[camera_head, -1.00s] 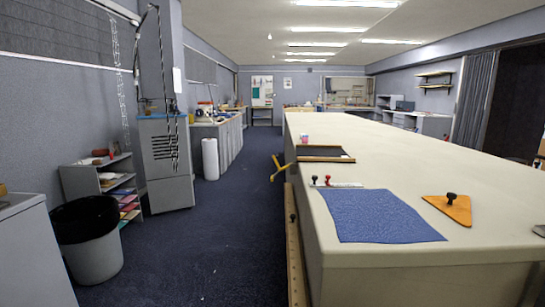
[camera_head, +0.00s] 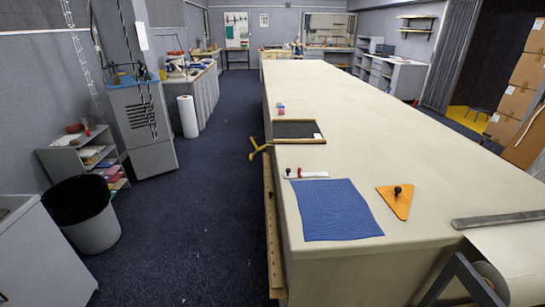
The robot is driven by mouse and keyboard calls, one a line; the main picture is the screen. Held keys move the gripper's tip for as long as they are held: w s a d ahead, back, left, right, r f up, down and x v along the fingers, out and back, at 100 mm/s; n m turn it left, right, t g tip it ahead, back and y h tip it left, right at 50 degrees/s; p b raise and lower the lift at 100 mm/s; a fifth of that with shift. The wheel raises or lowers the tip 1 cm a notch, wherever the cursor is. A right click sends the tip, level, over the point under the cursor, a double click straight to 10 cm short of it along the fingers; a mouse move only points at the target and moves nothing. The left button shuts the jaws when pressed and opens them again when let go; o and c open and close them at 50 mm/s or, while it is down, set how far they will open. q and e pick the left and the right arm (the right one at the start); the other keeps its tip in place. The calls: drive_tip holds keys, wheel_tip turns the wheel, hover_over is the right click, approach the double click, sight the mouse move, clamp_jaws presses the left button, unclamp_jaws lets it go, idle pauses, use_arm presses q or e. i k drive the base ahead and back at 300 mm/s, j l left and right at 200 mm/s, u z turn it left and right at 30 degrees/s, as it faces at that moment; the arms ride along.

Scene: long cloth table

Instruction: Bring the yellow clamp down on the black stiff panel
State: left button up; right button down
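The yellow clamp (camera_head: 258,149) sits at the left edge of the long table, with its handle sticking out over the aisle. The black stiff panel (camera_head: 296,130) lies flat on the table beside it, with a brown frame around its edge and a small white patch at its right. The clamp is at the panel's left side; from here I cannot tell whether its jaw touches the panel. Neither of my grippers shows in the head view.
On the long table (camera_head: 350,120) lie a blue cloth (camera_head: 336,210), an orange triangle with a black knob (camera_head: 396,200), a white strip with red and black knobs (camera_head: 306,174) and a small pink-and-blue item (camera_head: 281,109). The aisle floor (camera_head: 200,220) is clear. A bin (camera_head: 92,226) stands left.

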sight(262, 148)
drive_tip(key=i+j+z, duration=0.2)
drive_tip(key=z, duration=0.2)
drive_tip(key=i+j+z, duration=0.15)
drive_tip(key=j+z, duration=0.25)
drive_tip(key=i+j+z, duration=0.15)
drive_tip(key=j+z, duration=0.3)
drive_tip(key=l, duration=0.1)
